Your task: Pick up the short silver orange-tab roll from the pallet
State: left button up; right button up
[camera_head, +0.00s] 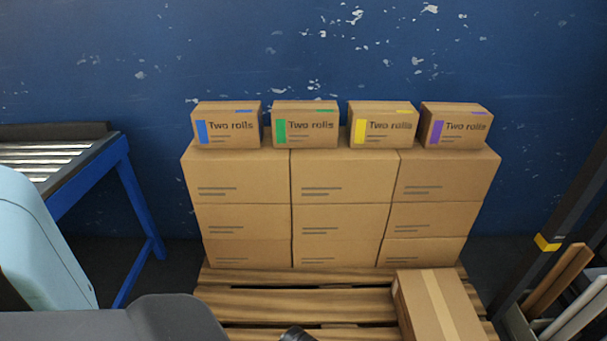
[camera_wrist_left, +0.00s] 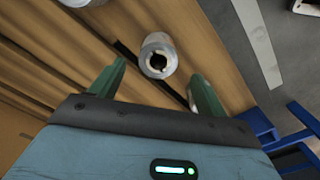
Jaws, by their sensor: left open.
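In the left wrist view, my left gripper (camera_wrist_left: 158,70) is open, with its two green fingers apart. A short silver roll (camera_wrist_left: 158,53) with a dark hollow core shows end-on between and just beyond the fingertips, over the wooden slats. I see no orange tab on it, and I cannot tell whether the fingers are beside it or still short of it. Part of a second silvery roll (camera_wrist_left: 82,2) is cut off at the top edge. The pallet (camera_head: 300,301) shows in the head view. My right gripper is not in view.
Stacked cartons (camera_head: 340,222) fill the pallet's back, topped by boxes labelled "Two rolls" with blue (camera_head: 226,125), green (camera_head: 305,125), yellow (camera_head: 383,125) and purple (camera_head: 455,126) marks. A taped carton (camera_head: 440,305) lies front right. A blue-framed conveyor (camera_head: 75,175) stands left.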

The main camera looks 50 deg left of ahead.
pick_arm(q)
notch_tip(320, 180, down, 4)
jog(key=shift+w+r+b, duration=0.1)
jog(key=shift+w+b, duration=0.05)
jog(key=shift+b, duration=0.85)
jog(key=shift+c, duration=0.9)
jog(key=c, duration=0.9)
